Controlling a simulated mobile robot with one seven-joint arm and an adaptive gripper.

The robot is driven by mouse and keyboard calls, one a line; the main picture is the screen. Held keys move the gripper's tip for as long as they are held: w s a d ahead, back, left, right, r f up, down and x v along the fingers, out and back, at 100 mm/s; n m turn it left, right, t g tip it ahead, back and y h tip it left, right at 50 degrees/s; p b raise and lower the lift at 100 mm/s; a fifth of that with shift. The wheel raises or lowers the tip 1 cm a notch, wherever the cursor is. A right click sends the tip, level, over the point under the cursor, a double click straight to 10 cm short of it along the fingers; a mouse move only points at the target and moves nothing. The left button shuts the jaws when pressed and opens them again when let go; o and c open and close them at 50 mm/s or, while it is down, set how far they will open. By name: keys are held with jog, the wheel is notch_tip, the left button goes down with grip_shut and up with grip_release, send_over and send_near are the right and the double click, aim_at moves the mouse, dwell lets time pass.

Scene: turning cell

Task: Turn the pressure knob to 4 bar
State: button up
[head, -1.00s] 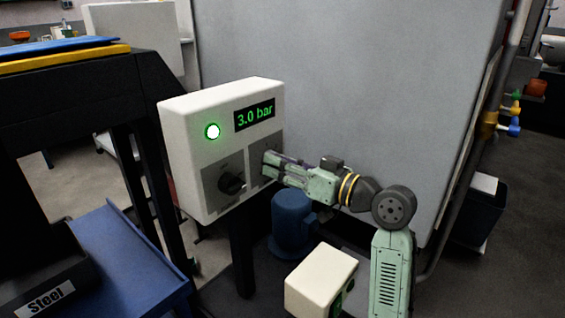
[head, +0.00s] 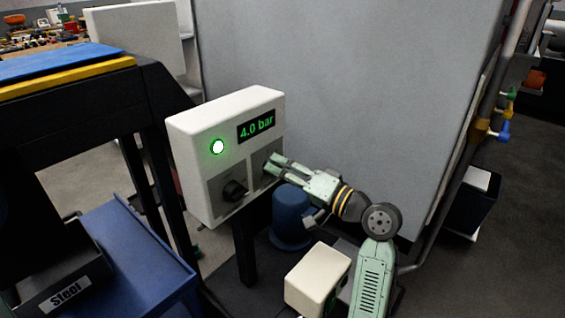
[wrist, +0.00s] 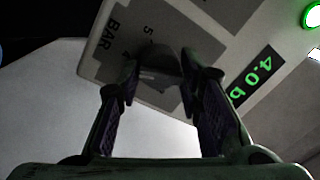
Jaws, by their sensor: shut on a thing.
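A white control box (head: 190,128) carries a green display (head: 256,126) that reads 4.0 bar. The round light (head: 217,147) on it is lit green. The box has two grey panels. A black knob (head: 235,190) sits on the left panel, and my gripper (head: 270,167) is at the right panel. In the wrist view, my gripper (wrist: 160,80) is shut on the pressure knob (wrist: 158,76), with one finger on each side of it. The panel there shows BAR and the figures 5 and 4. In the head view, the gripped knob is mostly hidden by my fingers.
A blue cart (head: 135,235) with a black bin labelled Steel (head: 60,285) stands at the left. A smaller white box (head: 318,278) is below my arm. A large grey panel (head: 340,80) stands behind the control box. A dark blue cylinder (head: 291,215) stands below it.

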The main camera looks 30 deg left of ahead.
jog(key=shift+m+p, duration=0.4)
jog(key=shift+m, duration=0.3)
jog(key=o, duration=1.2)
jog(key=shift+c, duration=0.2)
jog(key=shift+d, duration=0.1)
jog(key=s+d, duration=0.1)
jog(key=d, duration=1)
jog(key=shift+d+f, duration=0.35)
jog(key=shift+d, duration=0.05)
jog(key=shift+s, duration=0.1)
